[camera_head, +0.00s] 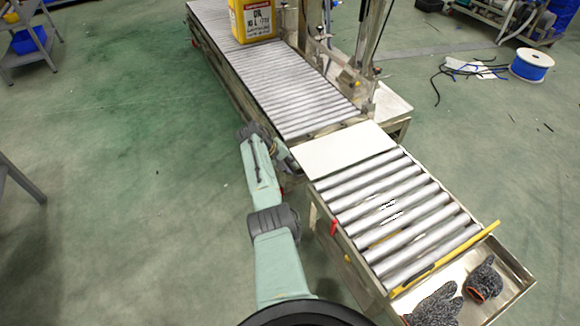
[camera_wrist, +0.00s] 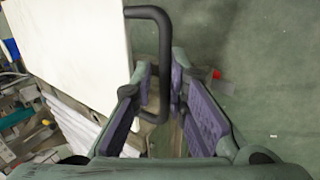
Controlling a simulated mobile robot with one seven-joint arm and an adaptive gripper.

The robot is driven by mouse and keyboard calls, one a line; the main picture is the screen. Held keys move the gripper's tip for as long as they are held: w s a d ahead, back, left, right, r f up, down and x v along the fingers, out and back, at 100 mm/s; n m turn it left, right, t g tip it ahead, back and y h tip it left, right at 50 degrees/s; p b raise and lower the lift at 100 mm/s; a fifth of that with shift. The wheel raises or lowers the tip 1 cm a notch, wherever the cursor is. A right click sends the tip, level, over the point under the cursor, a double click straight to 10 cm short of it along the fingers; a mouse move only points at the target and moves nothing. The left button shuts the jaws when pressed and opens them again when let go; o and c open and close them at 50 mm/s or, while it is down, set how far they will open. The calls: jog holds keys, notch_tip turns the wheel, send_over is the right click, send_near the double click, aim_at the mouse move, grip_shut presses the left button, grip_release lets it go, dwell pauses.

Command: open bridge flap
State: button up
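The bridge flap (camera_head: 343,150) is a flat, pale plate lying level across the gap between the two roller conveyors. In the wrist view the flap (camera_wrist: 85,45) fills the upper left. A black U-shaped handle (camera_wrist: 150,12) stands out from its edge. My gripper (camera_wrist: 160,82) has its two purple-padded fingers on either side of the handle's long bar, with a small gap showing on the left side. The fingers look open around the bar; contact on the right is unclear. In the head view my gripper (camera_head: 283,160) is at the flap's left edge, and the handle is hidden there.
The long conveyor (camera_head: 285,90) carries a yellow canister (camera_head: 252,20). The short conveyor (camera_head: 395,215) ends in a metal tray (camera_head: 515,275) with dark gloves (camera_head: 484,280) and a yellow bar (camera_head: 445,262).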

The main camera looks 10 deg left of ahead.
jog(key=shift+o, duration=0.2)
jog(key=shift+s+a+r, duration=0.15)
jog(key=shift+a+r, duration=0.15)
jog(key=shift+r, duration=0.15)
jog(key=v, duration=1.1)
